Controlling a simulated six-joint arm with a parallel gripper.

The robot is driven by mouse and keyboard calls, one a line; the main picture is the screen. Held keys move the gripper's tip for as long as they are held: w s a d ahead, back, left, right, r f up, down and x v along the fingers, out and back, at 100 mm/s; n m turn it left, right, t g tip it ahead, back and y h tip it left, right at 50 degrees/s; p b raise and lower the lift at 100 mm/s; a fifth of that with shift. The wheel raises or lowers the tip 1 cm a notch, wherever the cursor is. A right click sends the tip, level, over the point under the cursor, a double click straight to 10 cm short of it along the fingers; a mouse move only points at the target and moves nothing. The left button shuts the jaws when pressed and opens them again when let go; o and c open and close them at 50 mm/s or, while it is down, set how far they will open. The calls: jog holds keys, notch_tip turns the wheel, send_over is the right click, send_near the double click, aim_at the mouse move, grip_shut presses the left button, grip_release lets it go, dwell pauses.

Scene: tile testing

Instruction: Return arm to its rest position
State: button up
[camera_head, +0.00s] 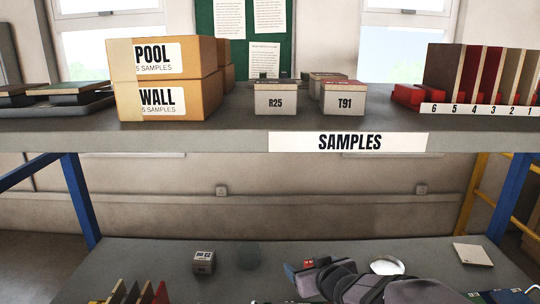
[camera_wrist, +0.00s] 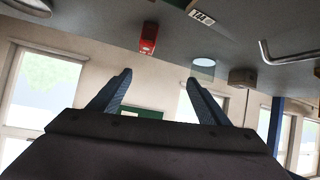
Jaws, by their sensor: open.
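My gripper (camera_wrist: 158,78) shows in the wrist view with its two blue fingers spread apart and nothing between them. In the head view my dark grey arm reaches in from the bottom right over the lower surface, below the samples shelf (camera_head: 230,138). The gripper end (camera_head: 305,272) is low there, partly hidden by its own links, and its fingertips are hard to make out. The wrist view appears upside down, with the grey surface along its top. No rest mark for the arm shows.
The shelf holds POOL (camera_head: 195,60) and WALL (camera_head: 195,98) boxes, R25 (camera_head: 275,101) and T91 (camera_head: 343,101) boxes, and a tile rack (camera_head: 480,109). Below stand a small grey box (camera_head: 203,263), a white round thing (camera_head: 386,266) and a pale tile (camera_head: 473,254). Blue posts (camera_head: 80,200) flank the opening.

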jog(key=s+d+r+m+g+h, duration=0.1)
jog(key=s+d+m+g+h, duration=0.15)
jog(key=s+d, duration=0.55)
jog(key=s+d+m+g+h, duration=0.1)
jog(key=s+d+m+h, duration=0.25)
jog(key=d, duration=0.85)
jog(key=s+d+f+g, duration=0.1)
jog(key=s, duration=0.1)
jog(key=s+d+f+g+h, duration=0.1)
jog(key=s+d, duration=0.1)
jog(key=s, duration=0.1)
jog(key=s+d+f+m+g+h+b, duration=0.1)
jog(key=s+d, duration=0.1)
jog(key=s, duration=0.1)
jog(key=shift+f+g, duration=0.25)
jog(key=shift+f, duration=0.05)
jog(key=s+f+m+g+b, duration=0.1)
jog(key=s+f+g, duration=0.2)
jog(key=s+f, duration=0.3)
jog(key=s+a+f+n+y, duration=0.1)
jog(key=a+f+n+y, duration=0.1)
jog(key=a, duration=0.8)
jog(key=s+a+f+n+g+y+p, duration=0.1)
jog(key=s+a+f+n+y, duration=0.1)
jog(key=a, duration=0.8)
jog(key=shift+f+n+g+y, duration=0.3)
jog(key=shift+f+y, duration=0.2)
jog(key=shift+y, duration=0.3)
